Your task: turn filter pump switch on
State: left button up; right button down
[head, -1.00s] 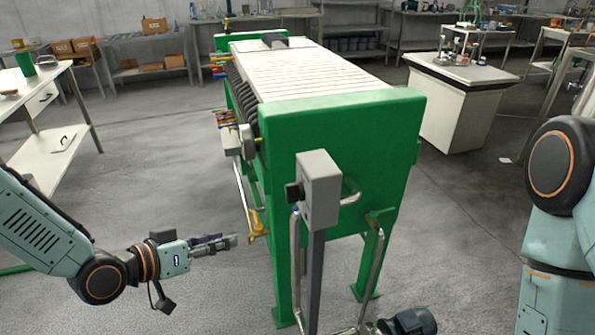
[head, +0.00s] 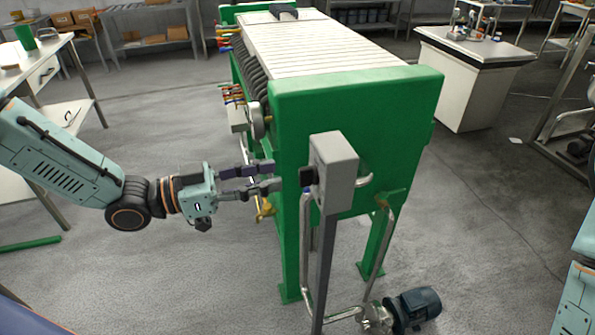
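A grey switch box (head: 335,170) stands on a grey post in front of the green filter press (head: 345,105). A black switch knob (head: 307,175) sticks out of the box's left face; its setting is too small to tell. My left gripper (head: 277,175) is just left of the knob, its fingers pointing right toward it. The two fingers are apart with nothing between them, and a small gap shows between the fingertips and the knob. A blue pump motor (head: 413,308) sits on the floor below right of the post. My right gripper is not in view.
The press's pipes (head: 378,250) and green legs stand close behind the post. Coloured valve handles (head: 232,95) and a yellow fitting (head: 265,208) are on the press's left side. A white table (head: 35,70) stands at left.

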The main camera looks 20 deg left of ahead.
aim_at(300, 171)
pick_arm(q)
jog(key=shift+w+d+f, duration=0.3)
jog(key=shift+w+d, duration=0.1)
jog(key=shift+d, duration=0.2)
jog(key=b+x, duration=0.2)
jog(key=x, duration=0.1)
jog(key=shift+w+d, duration=0.5)
jog(key=shift+d, duration=0.05)
jog(key=shift+w+a, duration=0.1)
jog(key=shift+a, duration=0.1)
jog(key=shift+d+r, duration=0.15)
jog(key=shift+d, duration=0.1)
jog(key=shift+c, duration=0.3)
jog(key=shift+w, duration=0.1)
jog(key=shift+c, duration=0.8)
jog(key=shift+a, duration=0.15)
jog(key=shift+c, duration=1.4)
grip_shut()
